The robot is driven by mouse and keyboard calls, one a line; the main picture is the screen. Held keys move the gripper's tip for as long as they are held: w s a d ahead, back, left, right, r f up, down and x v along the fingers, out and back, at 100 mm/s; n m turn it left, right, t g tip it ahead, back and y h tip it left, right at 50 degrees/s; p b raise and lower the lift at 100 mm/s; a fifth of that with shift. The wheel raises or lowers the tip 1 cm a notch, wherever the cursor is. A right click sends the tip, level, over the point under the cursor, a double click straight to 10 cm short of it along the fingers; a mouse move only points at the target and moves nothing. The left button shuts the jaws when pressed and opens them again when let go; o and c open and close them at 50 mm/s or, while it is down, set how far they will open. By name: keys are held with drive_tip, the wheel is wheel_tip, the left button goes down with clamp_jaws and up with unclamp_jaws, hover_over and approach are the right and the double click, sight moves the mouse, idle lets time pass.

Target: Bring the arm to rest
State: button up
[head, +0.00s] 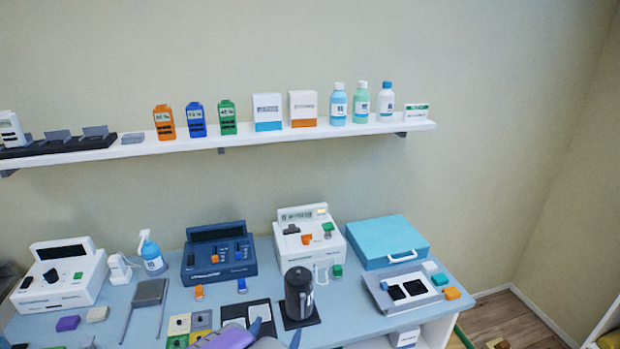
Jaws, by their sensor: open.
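My gripper (271,329) shows at the bottom edge of the head view, partly cut off by the frame. Its fingers are apart and nothing shows between them. It is in front of the light blue table (355,314), just below a dark kettle-like jug (299,292) on a black pad. A purple and grey part beside it is cut off, and most of my arm is out of view.
A white wall shelf (360,128) holds bottles, boxes and small coloured devices. On the table stand a dark blue console (217,262), a white console (309,244), another white device (60,285) and a teal case (386,240). Floor shows at right.

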drive_tip(key=s+d+r+n+g+y, duration=0.2)
drive_tip(key=s+d+r+g+y, duration=0.2)
drive_tip(key=s+r+g+y, duration=0.45)
drive_tip(key=s+d+r+g+h, duration=0.2)
drive_tip(key=s+d+r+g, duration=0.1)
drive_tip(key=s+d, duration=0.7)
drive_tip(key=s+d+r+n+g+h, duration=0.1)
drive_tip(key=s+d+g, duration=0.5)
drive_tip(key=s, duration=0.9)
drive_tip(key=d+r+h, duration=0.1)
drive_tip(key=d+h, duration=0.1)
drive_tip(key=d, duration=0.1)
drive_tip(key=shift+s+d+r, duration=0.3)
drive_tip(key=shift+d+r, duration=0.1)
